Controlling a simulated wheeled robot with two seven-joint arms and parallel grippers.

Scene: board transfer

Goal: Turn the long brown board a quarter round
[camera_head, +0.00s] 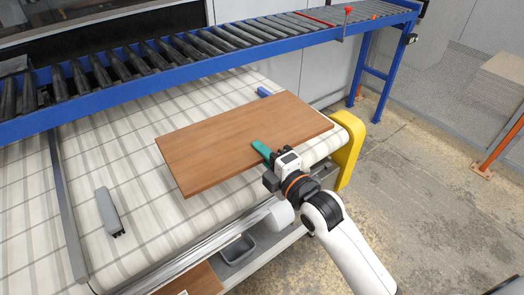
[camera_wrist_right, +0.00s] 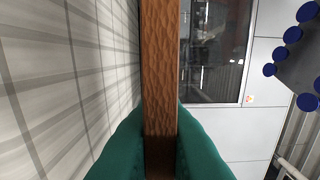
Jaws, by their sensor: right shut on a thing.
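The long brown board (camera_head: 225,140) lies flat side up over the checked belt, its length running from lower left to upper right in the head view. Whether it rests on the belt or is slightly lifted, I cannot tell. My right gripper (camera_head: 264,151) is shut on its near long edge, right of the middle. One green finger shows on top of the board; the other is hidden under it. In the right wrist view the board (camera_wrist_right: 160,75) stands edge-on between both green fingers (camera_wrist_right: 160,145). My left gripper is not in view.
The checked belt (camera_head: 145,225) has free room at left around a grey block (camera_head: 107,211). A small blue piece (camera_head: 264,92) sits behind the board. A blue roller conveyor (camera_head: 180,63) runs behind. A yellow end guard (camera_head: 348,145) stands right. A grey bin (camera_head: 237,250) is below.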

